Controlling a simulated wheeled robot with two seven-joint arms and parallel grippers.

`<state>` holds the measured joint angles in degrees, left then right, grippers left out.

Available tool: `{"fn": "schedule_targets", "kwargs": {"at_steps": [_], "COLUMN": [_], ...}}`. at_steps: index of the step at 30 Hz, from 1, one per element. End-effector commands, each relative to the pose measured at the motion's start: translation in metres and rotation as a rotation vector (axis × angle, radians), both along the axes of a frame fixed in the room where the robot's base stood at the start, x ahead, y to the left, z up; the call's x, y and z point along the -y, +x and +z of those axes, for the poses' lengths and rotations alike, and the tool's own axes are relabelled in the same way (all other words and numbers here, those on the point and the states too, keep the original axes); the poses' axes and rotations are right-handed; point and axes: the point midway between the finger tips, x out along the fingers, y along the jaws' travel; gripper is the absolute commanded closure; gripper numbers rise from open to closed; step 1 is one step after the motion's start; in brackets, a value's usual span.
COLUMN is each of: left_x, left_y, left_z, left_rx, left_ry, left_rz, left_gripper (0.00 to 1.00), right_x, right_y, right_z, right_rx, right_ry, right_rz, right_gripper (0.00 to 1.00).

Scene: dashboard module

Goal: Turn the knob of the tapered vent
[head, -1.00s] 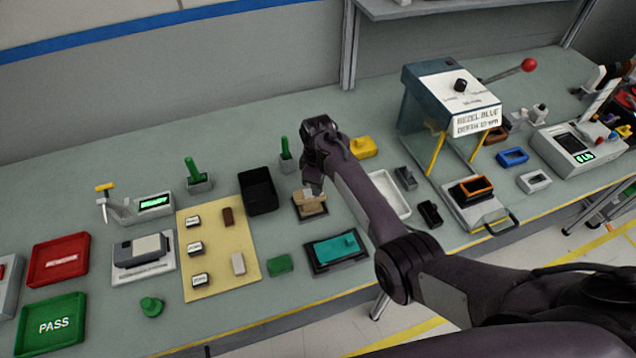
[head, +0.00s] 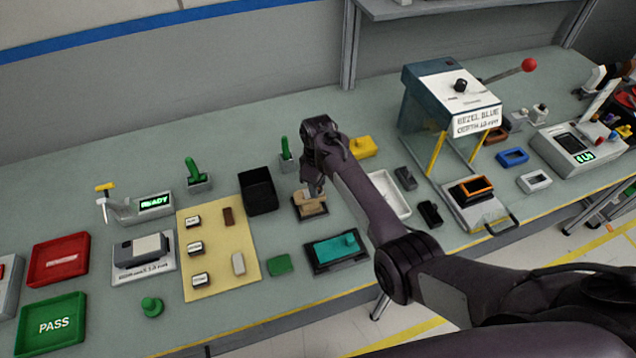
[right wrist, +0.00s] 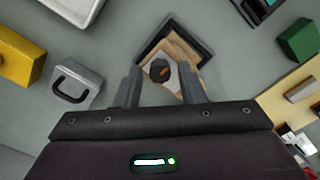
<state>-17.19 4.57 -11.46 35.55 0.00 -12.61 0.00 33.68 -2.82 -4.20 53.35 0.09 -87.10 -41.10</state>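The tapered vent (head: 312,205) is a tan, wedge-like piece in a dark square tray near the middle of the bench. In the right wrist view its tan body (right wrist: 196,57) carries a light plate with a dark round knob (right wrist: 159,70) that has an orange mark. My right gripper (head: 314,191) hangs over the vent, pointing down. In the wrist view its two fingers (right wrist: 161,84) are apart, with the knob in the gap between them near the tips. I cannot tell whether either finger touches the knob. My left gripper is out of view.
Close around the vent are a black bin (head: 258,188), a teal block in a dark tray (head: 335,250), a white tray (head: 405,208) and a yellow block (head: 363,147). A grey block with a black handle (right wrist: 76,84) shows in the wrist view. A tan mat (head: 218,270) lies to the left.

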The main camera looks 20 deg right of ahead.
Motion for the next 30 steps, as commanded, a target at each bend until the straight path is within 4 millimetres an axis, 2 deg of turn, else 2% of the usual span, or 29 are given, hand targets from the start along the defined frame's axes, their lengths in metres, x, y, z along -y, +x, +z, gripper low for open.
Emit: {"fn": "schedule_targets", "kwargs": {"at_steps": [11,14,24,30], "left_x": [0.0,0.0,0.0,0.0], "left_y": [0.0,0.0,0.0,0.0], "left_z": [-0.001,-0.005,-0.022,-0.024], "left_rx": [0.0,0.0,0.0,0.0], "left_ry": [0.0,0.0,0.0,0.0], "left_rz": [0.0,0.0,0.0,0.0], "left_gripper": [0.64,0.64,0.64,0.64], "right_x": [0.0,0.0,0.0,0.0], "right_y": [0.0,0.001,0.001,0.0], "right_z": [0.003,0.012,0.066,0.078], "right_rx": [0.001,0.004,0.004,0.0], "right_ry": [0.0,0.001,0.001,0.0], "right_rz": [0.001,0.001,0.0,0.0], "right_gripper": [0.57,0.57,0.57,0.57]}}
